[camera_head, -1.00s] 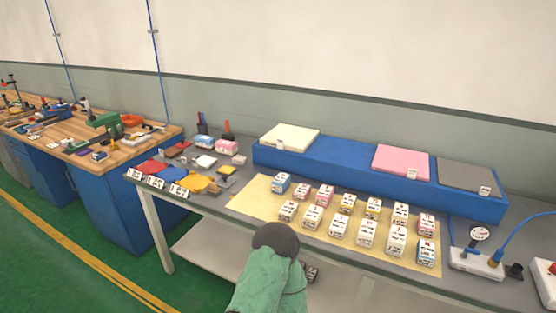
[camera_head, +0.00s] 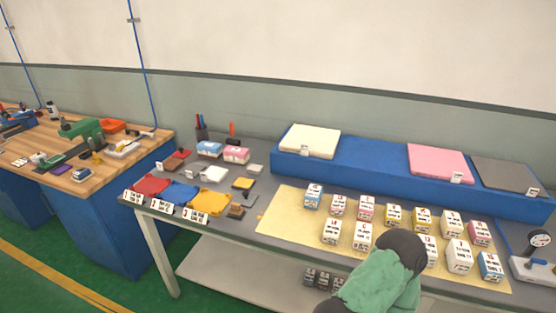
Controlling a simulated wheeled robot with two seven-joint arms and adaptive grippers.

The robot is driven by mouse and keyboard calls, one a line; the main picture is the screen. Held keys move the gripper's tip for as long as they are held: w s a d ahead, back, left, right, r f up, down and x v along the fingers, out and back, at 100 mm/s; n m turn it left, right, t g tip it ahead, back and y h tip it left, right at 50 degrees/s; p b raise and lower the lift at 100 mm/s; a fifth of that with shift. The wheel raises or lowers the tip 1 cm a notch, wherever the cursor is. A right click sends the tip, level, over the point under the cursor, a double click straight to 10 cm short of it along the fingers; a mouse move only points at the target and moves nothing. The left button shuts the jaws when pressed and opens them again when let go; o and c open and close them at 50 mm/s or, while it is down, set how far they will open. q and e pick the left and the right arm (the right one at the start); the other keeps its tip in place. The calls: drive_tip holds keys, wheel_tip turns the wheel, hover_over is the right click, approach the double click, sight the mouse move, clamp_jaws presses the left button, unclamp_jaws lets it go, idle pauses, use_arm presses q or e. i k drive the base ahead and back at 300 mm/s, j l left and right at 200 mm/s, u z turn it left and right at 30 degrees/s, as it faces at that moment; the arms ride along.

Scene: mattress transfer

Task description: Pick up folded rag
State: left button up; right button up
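Three folded rags lie in a row on the grey table, near its left front corner in the head view. The red rag (camera_head: 151,184) is leftmost, the blue rag (camera_head: 181,191) is in the middle and the yellow rag (camera_head: 213,202) is to the right. White label cards (camera_head: 163,207) stand along the table edge in front of them. Neither of my grippers is in view.
A green form with a dark rounded top (camera_head: 382,278) blocks part of the table front; I cannot tell what it is. Labelled boxes (camera_head: 331,231) stand on a yellow mat (camera_head: 285,215). A blue raised bench (camera_head: 362,168) holds three pads. A wooden workbench (camera_head: 130,160) stands left.

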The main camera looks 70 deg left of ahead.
sight(253, 169)
drive_tip(key=k+j+z, duration=0.1)
drive_tip(key=k+j, duration=0.2)
drive_tip(key=j, duration=0.3)
drive_tip(key=k+j+z, duration=0.1)
drive_tip(key=k+j, duration=0.25)
drive_tip(key=j, duration=0.25)
drive_tip(key=k+j+z, duration=0.15)
drive_tip(key=k+j, duration=0.2)
drive_tip(key=j, duration=0.2)
drive_tip(key=k+j+z, duration=0.1)
drive_tip(key=k+j, duration=0.25)
drive_tip(key=j, duration=0.2)
